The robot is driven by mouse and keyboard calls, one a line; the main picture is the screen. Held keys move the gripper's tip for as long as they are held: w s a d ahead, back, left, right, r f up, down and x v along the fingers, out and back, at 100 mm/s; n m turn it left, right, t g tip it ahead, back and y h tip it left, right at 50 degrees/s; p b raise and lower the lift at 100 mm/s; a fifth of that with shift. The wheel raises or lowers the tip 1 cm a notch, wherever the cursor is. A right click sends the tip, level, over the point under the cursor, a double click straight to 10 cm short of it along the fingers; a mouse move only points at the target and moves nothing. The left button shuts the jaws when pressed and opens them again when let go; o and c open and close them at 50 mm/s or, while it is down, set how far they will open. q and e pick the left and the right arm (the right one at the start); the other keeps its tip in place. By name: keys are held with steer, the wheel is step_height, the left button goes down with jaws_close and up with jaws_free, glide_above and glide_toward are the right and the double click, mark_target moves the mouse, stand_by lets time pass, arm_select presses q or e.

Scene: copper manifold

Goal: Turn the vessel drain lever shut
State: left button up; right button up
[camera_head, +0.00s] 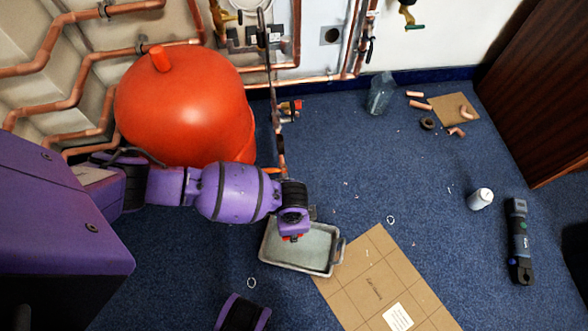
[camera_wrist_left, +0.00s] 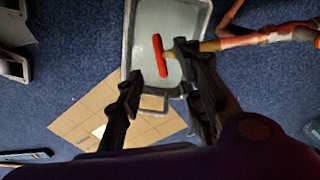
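The red drain lever (camera_wrist_left: 160,56) shows in the left wrist view, on a brass fitting (camera_wrist_left: 212,45) at the end of a copper pipe (camera_wrist_left: 265,37). In the head view only a small red bit of the lever (camera_head: 290,238) shows below my left wrist. My left gripper (camera_wrist_left: 157,63) is open, with its fingers apart on either side of the lever; I cannot tell whether either touches it. In the head view the left gripper is mostly hidden by its own wrist. The large red vessel (camera_head: 190,105) stands behind my left arm. My right gripper is not in view.
A grey metal tray (camera_head: 328,262) lies under the lever, beside a cardboard sheet (camera_head: 375,275). Copper pipes (camera_head: 60,105) line the wall. A white bottle (camera_head: 480,199), a dark tool (camera_head: 519,240) and pipe pieces lie to the right. Blue carpet between them is mostly clear.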

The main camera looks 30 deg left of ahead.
arm_select(q)
step_height(320, 180, down, 7)
steer(key=b, duration=0.3)
steer(key=shift+f+b, duration=0.15)
steer(key=shift+b, duration=0.15)
steer(key=shift+f, duration=0.2)
steer(key=shift+w, duration=0.1)
steer(key=shift+c, duration=0.2)
steer(key=shift+d, duration=0.1)
jaws_close()
